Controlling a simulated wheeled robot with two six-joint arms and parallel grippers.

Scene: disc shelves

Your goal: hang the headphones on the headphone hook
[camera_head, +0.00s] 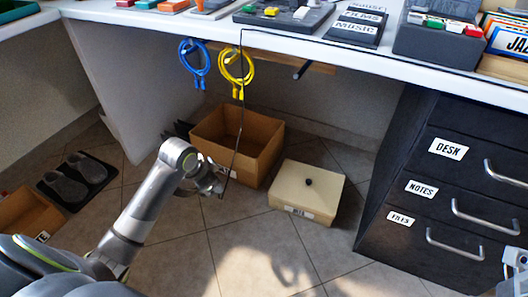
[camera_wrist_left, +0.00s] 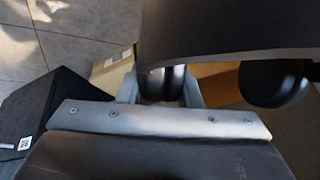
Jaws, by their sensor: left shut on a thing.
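My left gripper (camera_head: 217,184) is low in front of the cardboard box, well below the desk. The left wrist view shows its fingers (camera_wrist_left: 160,92) shut on a dark rounded part of the black headphones (camera_wrist_left: 230,32). Their broad dark shape fills the top of that view, and another rounded part (camera_wrist_left: 275,86) shows at the right. In the head view I cannot make the headphones out clearly at the gripper. A dark peg (camera_head: 301,72) sticks out under the desk edge, apart from the gripper; it looks like the headphone hook.
Blue (camera_head: 194,62) and yellow (camera_head: 236,68) cable coils hang under the desk (camera_head: 390,62), left of the peg. Below stand an open cardboard box (camera_head: 262,130) and a cream lidded box (camera_head: 325,195). Black drawers (camera_head: 400,170) stand at the right. Floor in front is clear.

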